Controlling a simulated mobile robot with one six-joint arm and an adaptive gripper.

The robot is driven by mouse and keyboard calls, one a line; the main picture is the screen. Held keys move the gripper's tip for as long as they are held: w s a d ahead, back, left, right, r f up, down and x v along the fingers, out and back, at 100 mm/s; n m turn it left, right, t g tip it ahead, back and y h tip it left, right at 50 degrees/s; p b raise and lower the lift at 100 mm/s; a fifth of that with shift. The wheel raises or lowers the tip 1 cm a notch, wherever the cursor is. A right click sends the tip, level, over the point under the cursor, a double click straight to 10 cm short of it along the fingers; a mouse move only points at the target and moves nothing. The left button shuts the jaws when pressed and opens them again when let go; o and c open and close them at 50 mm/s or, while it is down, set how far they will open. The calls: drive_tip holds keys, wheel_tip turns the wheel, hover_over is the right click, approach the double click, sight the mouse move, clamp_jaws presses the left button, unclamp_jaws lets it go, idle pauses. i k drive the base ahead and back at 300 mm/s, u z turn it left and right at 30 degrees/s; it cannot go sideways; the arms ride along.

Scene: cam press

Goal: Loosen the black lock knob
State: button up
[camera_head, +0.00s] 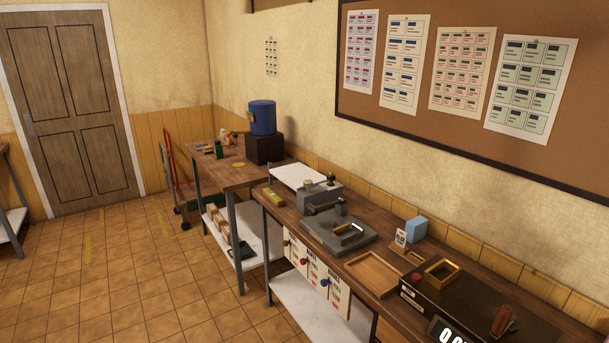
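A grey press-like device (322,233) with a flat base sits on the wooden bench, in the middle right of the head view. A dark bar with a pale top lies across its plate. A grey block (318,196) stands at its back. A small black knob (331,179) sticks up at the block's top right, and another small dark knob-like piece (340,204) shows lower, near the plate. Both are too small to tell which is the lock knob, or whether it is tight. My gripper is not in view.
The bench (397,262) also bears a wooden tray (371,289), a blue box (416,227) and a dark unit with a digital readout (450,333). A second table (217,173) with a blue container (262,117) stands beyond. The tiled floor (150,280) at left is clear.

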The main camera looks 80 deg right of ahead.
sight(330, 176)
drive_tip(key=u, duration=0.05)
drive_tip(key=i, duration=1.1)
drive_tip(key=z, duration=3.35)
drive_tip(key=i, duration=0.35)
drive_tip(key=z, duration=0.15)
